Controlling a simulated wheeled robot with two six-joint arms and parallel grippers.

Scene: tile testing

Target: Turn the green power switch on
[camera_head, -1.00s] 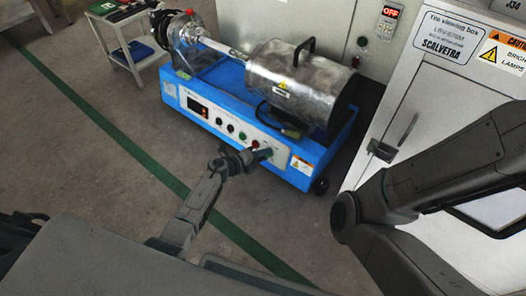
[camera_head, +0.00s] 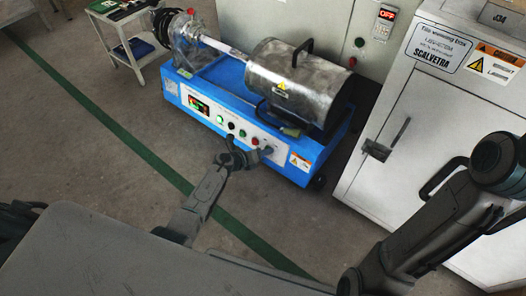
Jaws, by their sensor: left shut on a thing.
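The blue machine (camera_head: 318,152) has a front panel with a lit display (camera_head: 199,106) and a row of small round buttons. A small green-lit button (camera_head: 219,119) sits right of the display, and a red one (camera_head: 255,141) is near the row's right end. My left gripper (camera_head: 266,150) is at the panel's right end, just right of the red button. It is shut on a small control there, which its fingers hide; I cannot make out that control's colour. My right arm shows at the right, but its gripper is out of view.
A metal cylinder with a black handle (camera_head: 283,74) lies on top of the machine. A white tile viewing box (camera_head: 400,105) stands close on the right. A small side table (camera_head: 129,45) is at the back left. The floor left of the machine is clear.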

